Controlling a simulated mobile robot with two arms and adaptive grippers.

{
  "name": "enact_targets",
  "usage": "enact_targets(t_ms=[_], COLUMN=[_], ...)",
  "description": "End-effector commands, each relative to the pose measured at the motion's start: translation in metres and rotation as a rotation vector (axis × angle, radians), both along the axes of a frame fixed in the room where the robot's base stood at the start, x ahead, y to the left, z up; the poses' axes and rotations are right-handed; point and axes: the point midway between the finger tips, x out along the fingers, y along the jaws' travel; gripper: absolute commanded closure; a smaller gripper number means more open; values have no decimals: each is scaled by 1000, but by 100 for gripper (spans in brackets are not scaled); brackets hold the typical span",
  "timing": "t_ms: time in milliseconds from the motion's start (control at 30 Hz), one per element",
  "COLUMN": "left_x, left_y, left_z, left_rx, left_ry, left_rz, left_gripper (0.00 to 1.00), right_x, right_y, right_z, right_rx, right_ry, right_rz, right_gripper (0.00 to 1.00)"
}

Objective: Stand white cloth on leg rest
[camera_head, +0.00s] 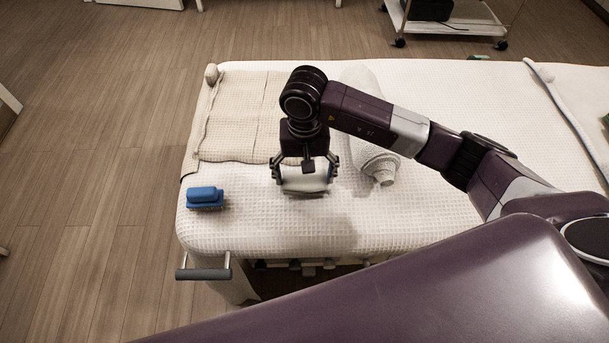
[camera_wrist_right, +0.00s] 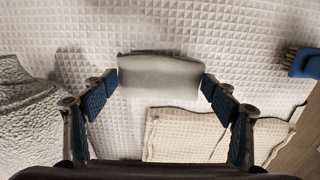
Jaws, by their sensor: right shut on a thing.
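My right gripper (camera_head: 305,175) is shut on the white cloth (camera_head: 306,181), a smooth pale block-like piece held between both fingers. In the right wrist view the cloth (camera_wrist_right: 160,75) spans the gap between the blue-padded fingers. The gripper points down over the near left part of the white quilted bed (camera_head: 265,222), where the leg rest seems to be; its limits are not clear. I cannot tell whether the cloth touches the surface. My left gripper is not in view.
A blue brush (camera_head: 205,196) lies near the bed's left corner. A beige waffle mat (camera_head: 235,120) lies behind the gripper. The quilted surface in front of the gripper is clear.

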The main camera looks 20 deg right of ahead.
Motion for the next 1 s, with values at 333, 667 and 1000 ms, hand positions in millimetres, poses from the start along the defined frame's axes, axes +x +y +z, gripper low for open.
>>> enact_targets(t_ms=[333,667,1000], left_x=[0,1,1], left_y=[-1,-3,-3], left_z=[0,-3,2], left_rx=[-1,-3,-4], left_ry=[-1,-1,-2], left_rz=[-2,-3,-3], left_gripper=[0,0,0], right_x=[0,0,0], right_y=[0,0,0], right_z=[-10,-12,-8], right_rx=[0,0,0], right_ry=[-1,0,0], right_rz=[1,1,0], right_gripper=[40,4,4])
